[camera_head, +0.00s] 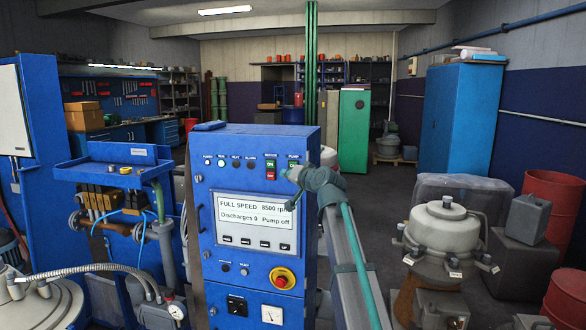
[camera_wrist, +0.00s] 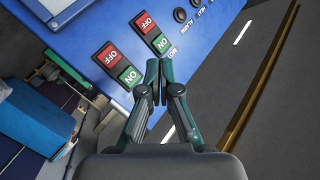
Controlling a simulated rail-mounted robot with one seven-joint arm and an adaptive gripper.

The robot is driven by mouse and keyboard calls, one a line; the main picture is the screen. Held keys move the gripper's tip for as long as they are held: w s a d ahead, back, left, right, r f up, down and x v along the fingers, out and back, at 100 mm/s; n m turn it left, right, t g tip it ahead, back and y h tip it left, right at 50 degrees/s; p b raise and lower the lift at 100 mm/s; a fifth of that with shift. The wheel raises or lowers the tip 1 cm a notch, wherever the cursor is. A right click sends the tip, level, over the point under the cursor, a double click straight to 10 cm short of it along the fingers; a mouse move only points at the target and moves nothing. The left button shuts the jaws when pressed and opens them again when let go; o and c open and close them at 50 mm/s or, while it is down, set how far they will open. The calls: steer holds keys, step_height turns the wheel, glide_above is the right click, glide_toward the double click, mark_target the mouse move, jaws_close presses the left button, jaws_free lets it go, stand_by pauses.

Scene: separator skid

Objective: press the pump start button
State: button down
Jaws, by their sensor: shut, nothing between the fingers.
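The blue control cabinet (camera_head: 222,180) carries a motor switch (camera_head: 271,166) and a pump switch (camera_head: 293,162) at its upper right. Each has a green ON and a red OFF button. In the wrist view the panel appears turned over, so the pump switch (camera_wrist: 119,66) is the left one and the motor switch (camera_wrist: 151,33) the right one. My gripper (camera_wrist: 152,64) is shut and empty, its tips close to the panel, right of the pump ON button (camera_wrist: 130,76) and below the motor ON button. In the head view my gripper (camera_head: 288,174) partly covers the pump switch. Contact cannot be told.
The display (camera_head: 252,219) reads FULL SPEED 8500 rpm, Discharges 0, Pump off. A red emergency stop (camera_head: 282,279) sits lower on the cabinet. A grey separator vessel (camera_head: 443,230) and a red drum (camera_head: 553,204) stand to the right. Open floor lies behind.

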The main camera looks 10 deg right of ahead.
steer(key=b, duration=0.1)
glide_toward(286, 166)
steer(key=w+a+f, duration=0.1)
steer(key=w+a, duration=0.1)
steer(key=a, duration=0.1)
steer(key=shift+w+d+r+b, duration=0.1)
steer(key=shift+w+d+b, duration=0.3)
steer(key=shift+w, duration=0.25)
stand_by(0.7)
steer(key=shift+w+d+b, duration=0.15)
steer(key=shift+w+b, duration=0.15)
steer(key=shift+w, duration=0.05)
steer(key=shift+w+d+b, duration=0.15)
steer(key=shift+w+b, duration=0.15)
steer(key=shift+w, duration=0.05)
stand_by(0.8)
steer(key=shift+s, duration=0.1)
steer(key=shift+s+a, duration=0.35)
steer(key=shift+s, duration=0.25)
steer(key=shift+s, duration=0.1)
stand_by(0.3)
